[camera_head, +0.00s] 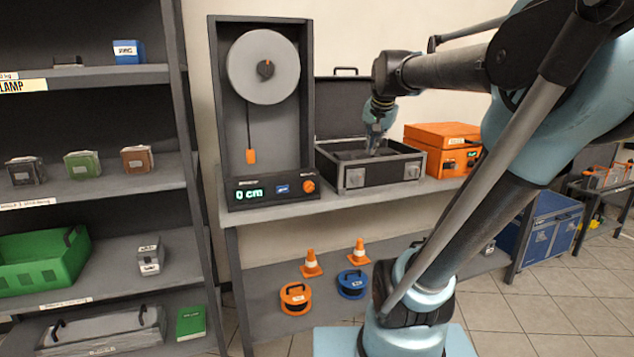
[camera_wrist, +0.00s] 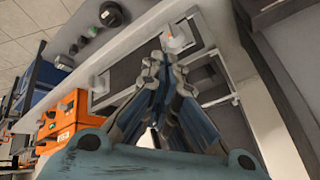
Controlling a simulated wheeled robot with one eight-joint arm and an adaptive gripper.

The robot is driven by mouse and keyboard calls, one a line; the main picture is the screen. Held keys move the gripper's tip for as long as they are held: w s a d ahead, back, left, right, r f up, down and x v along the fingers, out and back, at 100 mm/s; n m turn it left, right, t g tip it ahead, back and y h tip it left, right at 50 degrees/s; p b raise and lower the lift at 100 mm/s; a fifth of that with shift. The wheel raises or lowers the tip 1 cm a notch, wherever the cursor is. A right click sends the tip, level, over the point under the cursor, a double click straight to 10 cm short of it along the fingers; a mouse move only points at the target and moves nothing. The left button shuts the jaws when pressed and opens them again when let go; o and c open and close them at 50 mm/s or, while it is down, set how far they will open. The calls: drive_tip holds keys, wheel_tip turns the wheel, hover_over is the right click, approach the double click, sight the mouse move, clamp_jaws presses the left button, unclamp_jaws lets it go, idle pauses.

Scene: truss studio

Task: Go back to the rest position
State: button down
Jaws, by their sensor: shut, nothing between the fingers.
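My gripper (camera_head: 374,148) points down over the open grey case (camera_head: 384,176) on the bench in the head view. Its fingers are closed together with nothing visible between them. Whether the fingertips are inside the case or just above it is hard to tell. In the wrist view my gripper (camera_wrist: 165,62) shows with its fingers together, in front of the case's dark foam interior (camera_wrist: 208,78). My arm reaches in from the right side of the head view.
An orange case (camera_head: 437,136) stands just right of the grey case. A dark cabinet with a round dial (camera_head: 262,85) and a "0 cm" display stands left. Shelves (camera_head: 95,190) with boxes fill the far left. Cones and cable reels (camera_head: 295,298) sit on the lower shelf.

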drive_tip(key=s+d+f+n+g, duration=0.1)
drive_tip(key=s+f+n+g, duration=0.3)
drive_tip(key=s+f, duration=2)
drive_tip(key=shift+d+f+n, duration=0.35)
drive_tip(key=shift+f+n, duration=0.5)
drive_tip(key=shift+n, duration=0.25)
drive_tip(key=shift+w+f, duration=0.2)
drive_tip(key=shift+w, duration=0.3)
